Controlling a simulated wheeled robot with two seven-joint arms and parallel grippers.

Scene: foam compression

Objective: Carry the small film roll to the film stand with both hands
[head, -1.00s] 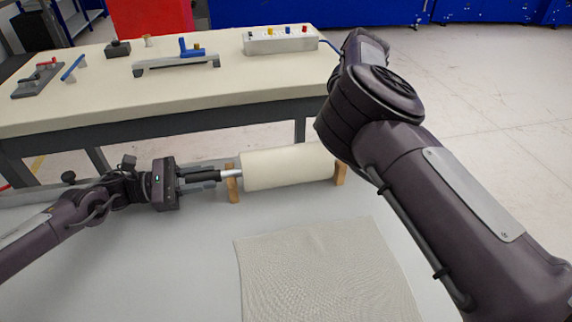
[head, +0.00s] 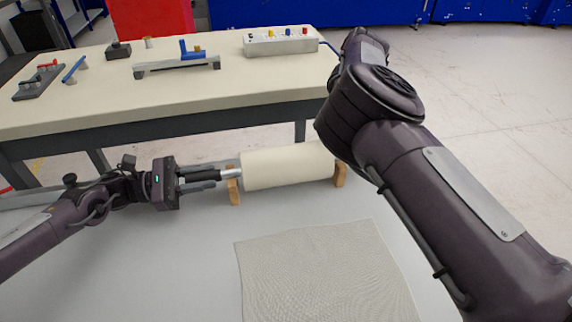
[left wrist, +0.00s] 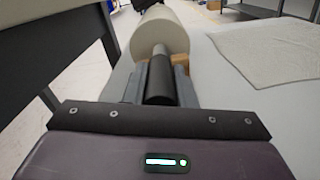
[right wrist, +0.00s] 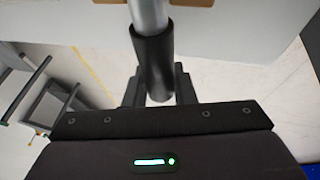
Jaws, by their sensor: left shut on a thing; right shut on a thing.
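The film roll (head: 288,168) is a cream cylinder on a metal shaft, lying level across the head view. Two wooden posts of the film stand (head: 234,190) show at its ends; I cannot tell whether the shaft rests in them. My left gripper (head: 212,178) is shut on the black sleeve at the shaft's left end. The left wrist view shows the roll (left wrist: 160,38) straight ahead, with the sleeve (left wrist: 159,82) between the fingers. My right gripper (right wrist: 156,85) is shut on the sleeve (right wrist: 154,62) at the other end; my right arm hides it in the head view.
A grey-white cloth (head: 325,272) lies flat on the light work surface (head: 180,270) in front of the roll. Behind stands a cream-topped table (head: 130,95) with a grey box with colored knobs (head: 280,41) and several small fixtures.

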